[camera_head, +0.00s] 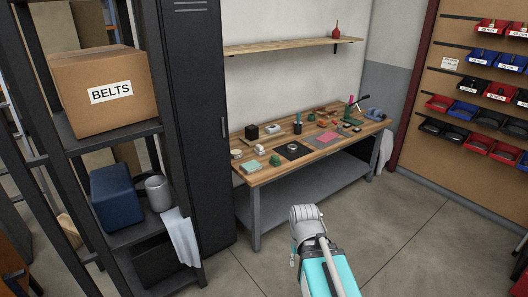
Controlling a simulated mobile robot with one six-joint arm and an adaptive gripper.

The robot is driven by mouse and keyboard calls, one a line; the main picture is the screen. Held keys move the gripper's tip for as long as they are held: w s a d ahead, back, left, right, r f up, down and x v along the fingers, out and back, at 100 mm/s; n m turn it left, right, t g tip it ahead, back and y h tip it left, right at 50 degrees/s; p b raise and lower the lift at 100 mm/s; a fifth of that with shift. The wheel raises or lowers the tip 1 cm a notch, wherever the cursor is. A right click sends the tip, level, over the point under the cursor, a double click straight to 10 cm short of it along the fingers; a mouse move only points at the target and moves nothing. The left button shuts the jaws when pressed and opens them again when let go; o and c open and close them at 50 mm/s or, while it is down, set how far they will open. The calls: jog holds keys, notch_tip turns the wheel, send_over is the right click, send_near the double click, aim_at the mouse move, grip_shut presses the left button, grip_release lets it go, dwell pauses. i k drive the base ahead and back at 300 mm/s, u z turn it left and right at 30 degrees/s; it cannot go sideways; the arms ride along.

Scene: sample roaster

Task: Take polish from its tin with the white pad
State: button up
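A wooden workbench (268,172) stands against the back wall with many small items on it. A small round light-coloured thing lies on a black mat (293,155) at the bench's front; I cannot tell whether it is the polish tin. A whitish round thing (237,154) and a small pale one (259,149) sit at the left end; I cannot tell whether either is the white pad. My teal and grey arm (320,255) is in the lower middle, on the near side of the bench and apart from it. My gripper's fingers do not show.
A wooden shelf (290,46) hangs above. A dark rack with a BELTS box (100,88) and a tall cabinet (203,120) stand left. The concrete floor (415,240) is clear at right.

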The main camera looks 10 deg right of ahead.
aim_at(259, 150)
jog(key=u, duration=0.1)
jog(key=i, duration=0.95)
jog(key=z, duration=0.05)
